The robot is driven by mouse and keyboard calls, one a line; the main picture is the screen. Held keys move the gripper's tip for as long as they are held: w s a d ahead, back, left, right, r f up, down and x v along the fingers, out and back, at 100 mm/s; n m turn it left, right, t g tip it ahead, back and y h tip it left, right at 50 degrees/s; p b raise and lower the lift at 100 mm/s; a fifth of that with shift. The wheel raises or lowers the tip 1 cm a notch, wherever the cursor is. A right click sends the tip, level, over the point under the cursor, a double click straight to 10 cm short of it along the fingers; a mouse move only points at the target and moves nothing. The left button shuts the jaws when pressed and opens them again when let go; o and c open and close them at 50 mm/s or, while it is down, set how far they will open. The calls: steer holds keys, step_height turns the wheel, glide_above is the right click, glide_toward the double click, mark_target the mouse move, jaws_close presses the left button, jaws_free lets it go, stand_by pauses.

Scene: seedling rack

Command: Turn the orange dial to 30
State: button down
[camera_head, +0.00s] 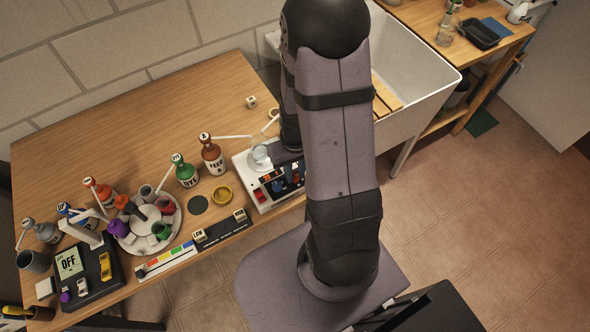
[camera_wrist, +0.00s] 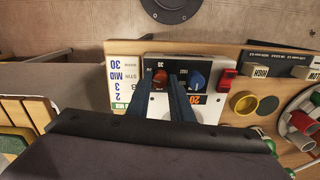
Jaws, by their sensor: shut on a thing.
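The orange dial (camera_wrist: 160,77) is on the face of a white device (camera_wrist: 209,114), which the wrist view shows upside down. My gripper (camera_wrist: 165,80) is at the orange dial, its two dark fingers shut on it. A "30" mark is printed on the dark panel by this dial. The exact pointer direction is too small to read. A blue dial (camera_wrist: 197,80) sits beside it, outside the fingers. In the head view the device (camera_head: 262,205) is at the table's front right edge, and my arm hides the orange dial.
A red switch (camera_wrist: 228,74) is beside the blue dial. A glass vessel (camera_head: 260,153) stands on the device. A yellow bowl (camera_head: 222,194) and bottles stand to the left. A white sink (camera_head: 425,100) is behind my arm. The table's back is mostly clear.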

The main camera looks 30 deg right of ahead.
mark_target(296, 175)
steer(key=shift+w+m, duration=0.1)
steer(key=shift+m, duration=1.2)
steer(key=c, duration=1.6)
jaws_free()
steer(key=shift+o, duration=0.2)
steer(key=shift+d+r+b, duration=0.1)
steer(key=shift+r+b, duration=0.25)
steer(key=shift+r, duration=3.35)
